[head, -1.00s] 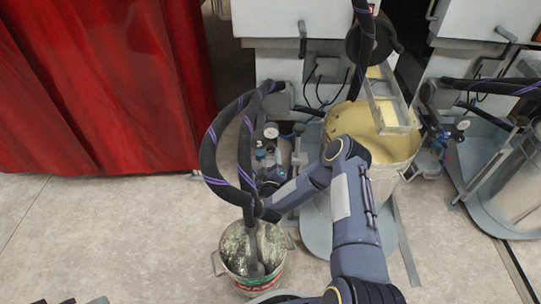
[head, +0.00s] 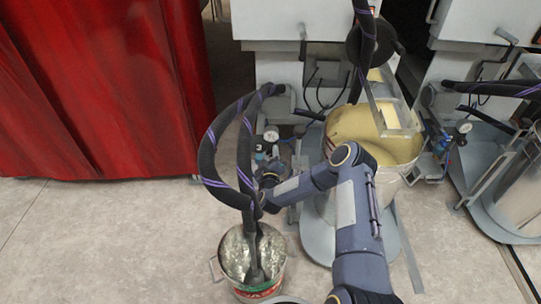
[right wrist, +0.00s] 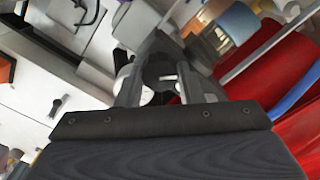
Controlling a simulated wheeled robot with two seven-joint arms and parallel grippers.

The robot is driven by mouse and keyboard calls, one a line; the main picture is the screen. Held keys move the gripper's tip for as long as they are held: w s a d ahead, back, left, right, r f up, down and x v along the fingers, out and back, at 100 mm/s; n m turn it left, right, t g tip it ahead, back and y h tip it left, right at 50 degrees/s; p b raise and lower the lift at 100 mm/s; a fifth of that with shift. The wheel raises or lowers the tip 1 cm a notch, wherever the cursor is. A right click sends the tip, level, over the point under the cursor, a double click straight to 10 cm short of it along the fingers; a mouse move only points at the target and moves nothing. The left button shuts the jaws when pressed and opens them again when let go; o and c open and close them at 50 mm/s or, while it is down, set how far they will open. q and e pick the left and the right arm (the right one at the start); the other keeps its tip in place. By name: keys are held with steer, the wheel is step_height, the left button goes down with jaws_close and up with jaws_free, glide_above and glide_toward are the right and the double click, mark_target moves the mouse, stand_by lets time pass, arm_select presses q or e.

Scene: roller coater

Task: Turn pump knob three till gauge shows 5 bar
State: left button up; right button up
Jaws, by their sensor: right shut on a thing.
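The pressure gauge (head: 271,134), small with a white round face, stands beside the pump's hose at the machine. Its needle is too small to read. A blue fitting (head: 260,156) with a "3" label sits just below it. My right gripper (head: 268,178) is just below the gauge, partly behind the black hoses. It is shut on a small part there, apparently pump knob three, which the gripper and hoses hide. In the right wrist view the dark fingers (right wrist: 168,82) close together, with a pale round part at their left. My left gripper is not in view.
Black hoses with purple stripes (head: 210,160) loop close to my right gripper and down into a paint bucket (head: 222,262). A large tub of yellow paint (head: 352,122) stands right of the gripper. A red curtain (head: 100,90) hangs at left. Floor at lower left is clear.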

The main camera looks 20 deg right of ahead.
stand_by(0.3)
steer(key=shift+m, duration=1.1)
steer(key=m, duration=0.4)
steer(key=shift+m, duration=0.3)
steer(key=m, duration=0.6)
steer(key=shift+s+d, duration=0.1)
steer(key=shift+d, duration=0.05)
steer(key=m, duration=0.7)
steer(key=shift+f+m, duration=0.1)
steer(key=shift+m, duration=0.2)
steer(key=m, duration=0.6)
steer(key=shift+m, duration=0.3)
